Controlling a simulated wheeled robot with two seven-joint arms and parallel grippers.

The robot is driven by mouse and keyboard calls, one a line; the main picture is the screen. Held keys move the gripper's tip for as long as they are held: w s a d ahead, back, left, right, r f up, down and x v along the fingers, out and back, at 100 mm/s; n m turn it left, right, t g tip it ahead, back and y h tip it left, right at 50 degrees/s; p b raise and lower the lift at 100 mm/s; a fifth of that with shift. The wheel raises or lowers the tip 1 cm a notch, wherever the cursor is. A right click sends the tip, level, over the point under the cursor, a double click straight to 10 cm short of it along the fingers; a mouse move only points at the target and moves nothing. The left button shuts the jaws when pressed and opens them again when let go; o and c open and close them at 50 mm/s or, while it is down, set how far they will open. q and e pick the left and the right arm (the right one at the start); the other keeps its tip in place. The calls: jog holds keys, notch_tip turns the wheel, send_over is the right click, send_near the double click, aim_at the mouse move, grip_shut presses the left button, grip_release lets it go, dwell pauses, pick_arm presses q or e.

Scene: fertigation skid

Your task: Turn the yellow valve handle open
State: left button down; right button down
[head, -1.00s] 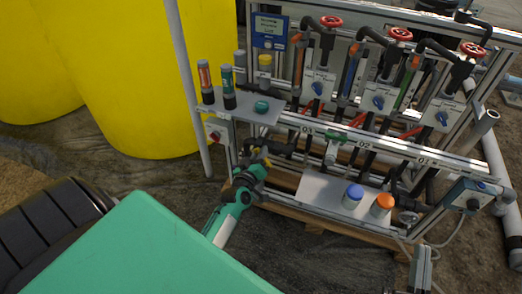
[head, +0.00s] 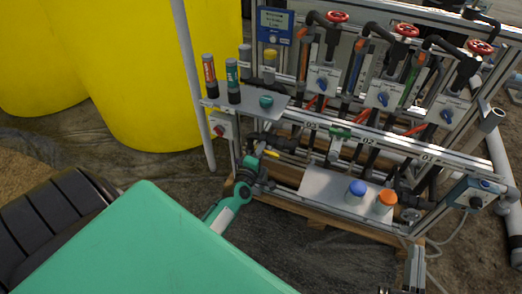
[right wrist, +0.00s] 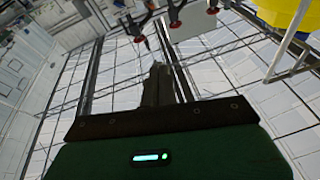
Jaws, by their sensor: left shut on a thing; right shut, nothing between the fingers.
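The yellow valve handle (head: 271,153) is a small lever on the dark pipework at the lower left of the skid, in the head view. My left gripper (head: 260,151) is at this handle, its green and white arm reaching up from below. It is shut on the handle; the fingers and wrist hide part of it and of the valve body. My right gripper (head: 416,266) is low at the right of the head view, away from the handle. In the right wrist view it (right wrist: 158,70) is shut and empty.
A shelf (head: 218,101) with bottles and a green cap sits just above the left gripper. A lower shelf (head: 322,189) holds a blue-capped jar (head: 356,189) and an orange-capped jar (head: 386,201). A grey upright post (head: 192,85) stands to the left. A yellow tank (head: 150,80) is behind.

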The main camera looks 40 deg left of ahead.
pick_arm(q)
jog(key=shift+f+n, duration=0.1)
jog(key=shift+n, duration=0.6)
pick_arm(e)
jog(key=shift+w+d+r+t, duration=0.1)
jog(key=shift+r+t, duration=0.15)
jog(key=shift+r, duration=0.25)
jog(key=shift+w+d+r+t, duration=0.1)
jog(key=shift+r+t, duration=0.15)
jog(key=shift+r, duration=0.25)
jog(key=shift+f, duration=0.1)
pick_arm(q)
jog(key=c, duration=1.4)
grip_release()
jog(key=shift+o, duration=0.2)
pick_arm(e)
jog(key=shift+f, duration=0.1)
